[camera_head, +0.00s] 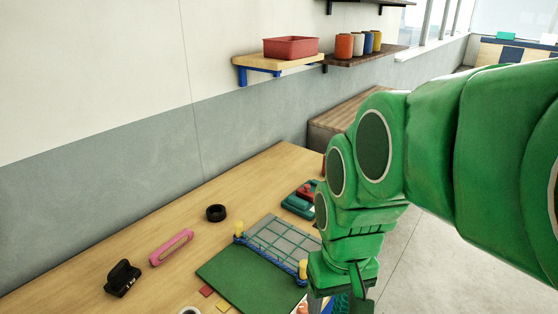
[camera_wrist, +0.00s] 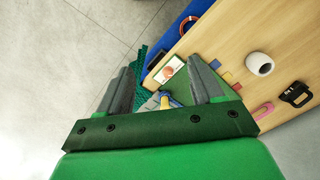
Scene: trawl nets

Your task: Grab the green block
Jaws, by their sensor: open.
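I cannot pick out a clear green block in either view. A flat dark green mat (camera_head: 250,276) lies on the table below my gripper, and part of it shows in the wrist view (camera_wrist: 198,50). A teal item with a red part (camera_head: 300,200) sits further back on the table. Dark green netting (camera_wrist: 139,78) shows beside my left finger in the wrist view. My gripper (camera_wrist: 163,66) is open and empty, with its fingers apart above the table edge. In the head view my green arm hides the table's right part.
The wooden table (camera_head: 110,262) holds a black ring (camera_head: 216,213), a pink handle (camera_head: 171,247), a black clip (camera_head: 122,278) and a grey net panel (camera_head: 285,238) with yellow posts. A white card with an orange ball (camera_wrist: 168,71) lies between the fingers' view. Floor (camera_wrist: 60,60) is clear.

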